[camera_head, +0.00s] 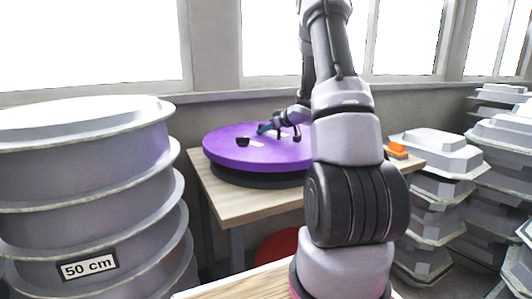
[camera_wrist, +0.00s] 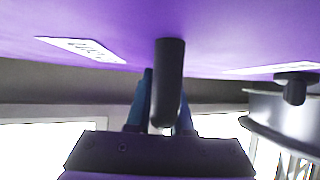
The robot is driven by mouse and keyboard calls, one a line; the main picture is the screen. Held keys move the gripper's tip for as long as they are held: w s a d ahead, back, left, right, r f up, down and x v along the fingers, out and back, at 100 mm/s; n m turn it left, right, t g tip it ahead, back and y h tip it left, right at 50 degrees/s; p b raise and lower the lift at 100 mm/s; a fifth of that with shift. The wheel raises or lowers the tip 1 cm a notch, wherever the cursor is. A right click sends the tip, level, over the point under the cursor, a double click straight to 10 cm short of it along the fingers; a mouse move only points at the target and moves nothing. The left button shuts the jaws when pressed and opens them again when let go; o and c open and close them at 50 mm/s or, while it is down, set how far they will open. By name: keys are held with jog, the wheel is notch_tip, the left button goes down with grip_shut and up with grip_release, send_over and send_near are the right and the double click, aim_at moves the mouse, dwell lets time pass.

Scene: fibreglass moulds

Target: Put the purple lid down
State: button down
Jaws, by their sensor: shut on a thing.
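The purple lid (camera_head: 225,152) is a wide round disc with dark handles and white labels. It is over a dark round body (camera_head: 240,179) on a wooden table (camera_head: 232,207); I cannot tell whether it rests on it or is just above. My gripper (camera_head: 268,129) is at the lid's far side, shut on one handle. In the wrist view, the blue fingers of my gripper (camera_wrist: 164,105) are on either side of the dark handle (camera_wrist: 169,75), with the purple lid (camera_wrist: 225,35) filling the top. The other handle (camera_wrist: 293,88) is free. My arm hides the lid's right edge.
A tall stack of grey round moulds (camera_head: 85,190) labelled 50 cm stands at left. Stacks of grey angular moulds (camera_head: 435,165) stand at right. An orange item (camera_head: 396,150) is at the table's right end. A red round thing (camera_head: 279,246) is below the table. Windows line the back wall.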

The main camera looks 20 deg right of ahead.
jog(key=shift+f, duration=3.3)
jog(key=c, duration=0.8)
grip_release()
jog(key=shift+f, duration=0.15)
